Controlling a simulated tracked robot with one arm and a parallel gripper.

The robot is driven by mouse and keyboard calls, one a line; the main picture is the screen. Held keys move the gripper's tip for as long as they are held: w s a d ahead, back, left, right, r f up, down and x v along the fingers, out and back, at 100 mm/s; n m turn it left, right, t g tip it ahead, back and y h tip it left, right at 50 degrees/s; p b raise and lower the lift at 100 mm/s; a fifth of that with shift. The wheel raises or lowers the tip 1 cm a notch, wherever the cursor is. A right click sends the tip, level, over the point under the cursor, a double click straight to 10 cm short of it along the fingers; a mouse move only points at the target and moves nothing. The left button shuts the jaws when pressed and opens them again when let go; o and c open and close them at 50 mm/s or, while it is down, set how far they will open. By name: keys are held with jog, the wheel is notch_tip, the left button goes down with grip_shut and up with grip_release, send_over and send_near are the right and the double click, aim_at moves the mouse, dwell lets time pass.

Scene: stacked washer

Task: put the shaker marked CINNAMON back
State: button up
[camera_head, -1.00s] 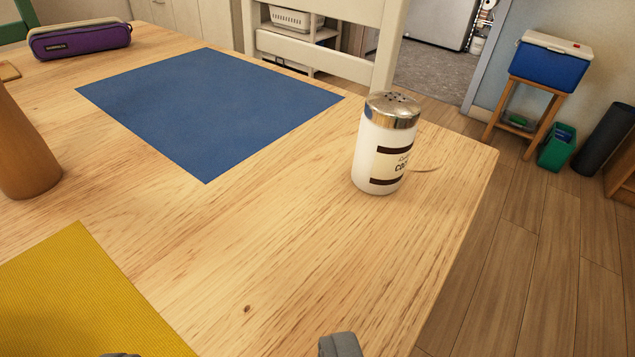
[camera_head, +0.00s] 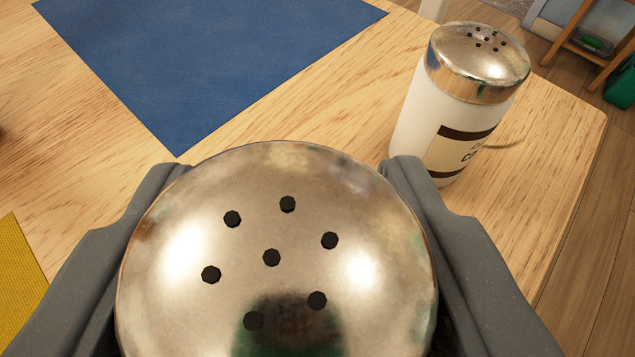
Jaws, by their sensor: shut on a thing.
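My gripper (camera_head: 290,168) is shut on a shaker (camera_head: 275,235) with a domed metal lid pierced by several dark holes. I look down on its lid, which fills the lower middle of the view. Its body and any label are hidden, so I cannot read what it is marked. A second shaker (camera_head: 460,100) stands upright on the table just beyond my right finger. It has a white body, a metal lid and a cream label with dark bands. Its lettering is only partly visible, starting with C, and I cannot read the whole word.
The wooden table (camera_head: 540,150) has its right edge close beyond the second shaker. A blue mat (camera_head: 210,60) lies at the back left and part of a yellow mat (camera_head: 18,270) at the left edge. Bare wood lies between them. A wooden stand and a green bin (camera_head: 622,85) are on the floor beyond.

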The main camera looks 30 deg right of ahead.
jog(key=shift+w+d, duration=0.15)
jog(key=shift+w+f, duration=0.1)
jog(key=shift+f, duration=0.25)
notch_tip(320, 180, down, 3)
jog(key=shift+f+b, duration=0.1)
jog(key=shift+b, duration=0.5)
jog(key=o, duration=1)
jog(key=shift+r, duration=0.2)
jog(key=p+v, duration=0.1)
jog(key=v, duration=1.1)
